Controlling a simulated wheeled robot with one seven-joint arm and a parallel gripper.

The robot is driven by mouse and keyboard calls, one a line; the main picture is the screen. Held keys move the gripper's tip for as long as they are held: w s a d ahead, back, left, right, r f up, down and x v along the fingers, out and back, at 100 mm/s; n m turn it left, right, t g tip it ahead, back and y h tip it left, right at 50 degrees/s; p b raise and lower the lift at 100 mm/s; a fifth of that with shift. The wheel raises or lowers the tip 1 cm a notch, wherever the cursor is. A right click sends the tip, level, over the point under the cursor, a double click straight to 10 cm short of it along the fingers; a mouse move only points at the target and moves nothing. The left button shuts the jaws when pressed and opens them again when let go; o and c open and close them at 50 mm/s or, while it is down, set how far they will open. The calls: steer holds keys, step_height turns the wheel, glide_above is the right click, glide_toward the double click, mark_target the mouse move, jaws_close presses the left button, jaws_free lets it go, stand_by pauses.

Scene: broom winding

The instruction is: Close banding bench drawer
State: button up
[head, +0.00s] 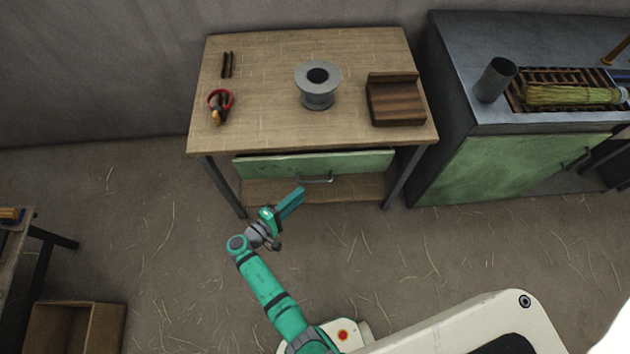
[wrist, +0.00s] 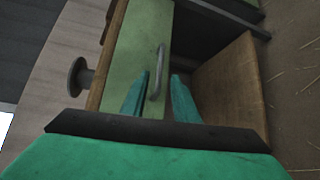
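The banding bench (head: 260,110) is a wooden-topped table with dark metal legs, upper middle in the head view. Its green drawer front (head: 350,163) sits under the top, with a grey bar handle (head: 316,180). How far the drawer stands out is hard to tell; no drawer interior shows. In the wrist view the drawer front (wrist: 138,55) and handle (wrist: 156,72) are close. My gripper (head: 293,202) is in front of the drawer, just below and left of the handle. Its teal fingers (wrist: 160,92) are apart, with the handle appearing between them; contact cannot be told.
On the bench are a grey spool (head: 318,98), a wooden block (head: 395,105), red-handled snips (head: 221,100) and two dark rods (head: 227,65). A green-fronted metal cabinet (head: 500,165) stands close at right. A wooden box (head: 75,328) is lower left. Straw-strewn floor is open between.

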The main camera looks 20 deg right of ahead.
mark_target(315, 182)
steer(key=x, duration=0.9)
steer(key=shift+w+d, duration=0.15)
steer(key=shift+d, duration=0.1)
steer(key=shift+c, duration=0.3)
jaws_close()
